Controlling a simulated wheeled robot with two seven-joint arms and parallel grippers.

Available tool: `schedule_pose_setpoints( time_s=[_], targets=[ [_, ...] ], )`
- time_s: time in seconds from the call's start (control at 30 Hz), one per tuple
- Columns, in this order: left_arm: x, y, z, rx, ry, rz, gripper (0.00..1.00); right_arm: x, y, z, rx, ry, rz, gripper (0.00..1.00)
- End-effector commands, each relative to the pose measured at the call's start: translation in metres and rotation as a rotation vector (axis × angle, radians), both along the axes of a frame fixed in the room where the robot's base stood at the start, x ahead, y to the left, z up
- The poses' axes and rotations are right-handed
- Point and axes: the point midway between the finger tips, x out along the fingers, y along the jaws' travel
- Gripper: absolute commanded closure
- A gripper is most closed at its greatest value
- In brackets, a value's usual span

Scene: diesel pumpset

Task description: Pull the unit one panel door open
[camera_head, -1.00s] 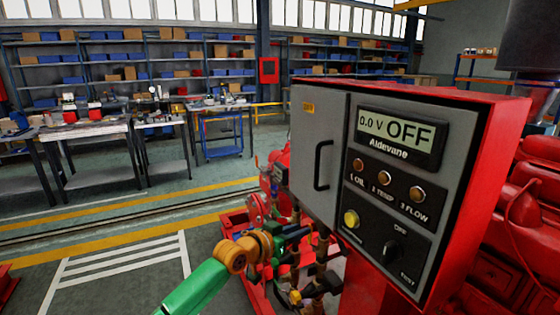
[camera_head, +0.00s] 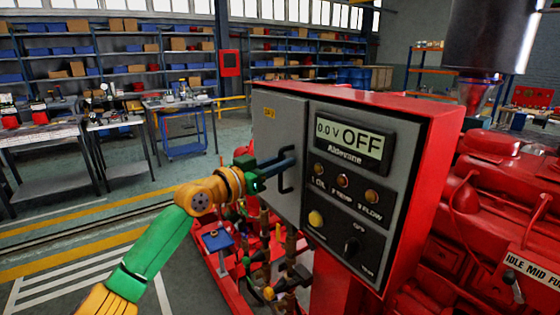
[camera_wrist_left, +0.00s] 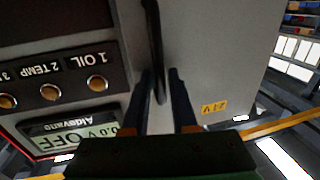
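The unit one panel door (camera_head: 285,118) is a grey plate on the left of the red control cabinet's front and looks shut. Its black bar handle (camera_head: 286,185) stands upright near the door's right edge. My left gripper (camera_head: 290,166) reaches in from the left, in front of the door at the handle. In the left wrist view its two dark fingers (camera_wrist_left: 161,82) lie on either side of the handle (camera_wrist_left: 156,45), with small gaps showing, so it looks open around the bar. Contact cannot be told. My right gripper is not in view.
The display panel (camera_head: 347,142) with OFF readout, lamps and a rotary switch (camera_head: 352,247) is right of the door. Pipes and valves (camera_head: 270,265) stand below the cabinet. The red engine (camera_head: 485,200) is at right. Open floor lies at left, workbenches (camera_head: 45,132) behind.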

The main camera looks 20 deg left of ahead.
Motion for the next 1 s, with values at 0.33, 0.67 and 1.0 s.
schedule_pose_setpoints(
  time_s=[0.33,0.67,1.0],
  targets=[
    [-0.0001,0.0002,-0.0004,-0.001,0.0,0.0,1.0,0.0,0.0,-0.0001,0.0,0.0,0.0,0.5],
    [-0.0001,0.0003,-0.0006,0.0,0.001,0.0,1.0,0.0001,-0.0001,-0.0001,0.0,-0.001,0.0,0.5],
    [-0.0001,0.0002,-0.0008,0.0,0.002,0.0,1.0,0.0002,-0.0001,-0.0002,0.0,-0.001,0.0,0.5]
  ],
)
